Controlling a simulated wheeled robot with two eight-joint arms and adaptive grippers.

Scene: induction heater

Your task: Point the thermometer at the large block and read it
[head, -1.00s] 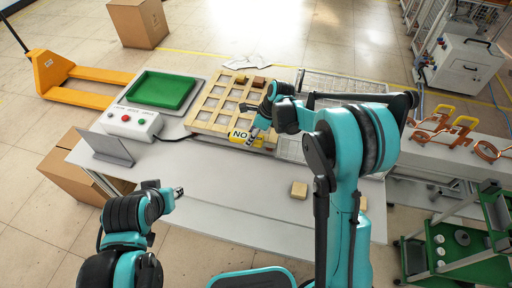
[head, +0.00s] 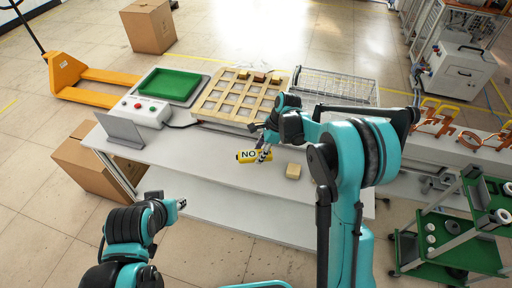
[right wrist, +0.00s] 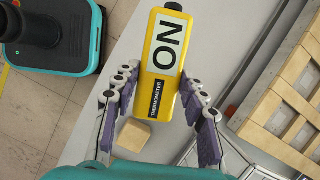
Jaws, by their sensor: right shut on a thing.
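My right gripper (head: 264,153) is shut on the yellow thermometer (head: 247,156) and holds it over the white table. In the right wrist view the thermometer (right wrist: 163,60) sits between the fingers (right wrist: 158,92), its "ON" label showing and its dark tip toward the top. A tan block (head: 293,171) lies on the table just right of the gripper; it also shows below the thermometer in the right wrist view (right wrist: 132,135). Smaller-looking blocks (head: 260,78) sit at the far edge of the wooden grid. My left gripper (head: 181,203) is near the table's front-left; its finger state is unclear.
The wooden grid (head: 207,105) lies at the table's back, beside a green tray (head: 172,86) and a button box (head: 140,111). A grey panel (head: 120,130) stands at left. A wire rack (head: 345,90) is behind the right arm. The table's (head: 200,165) front middle is clear.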

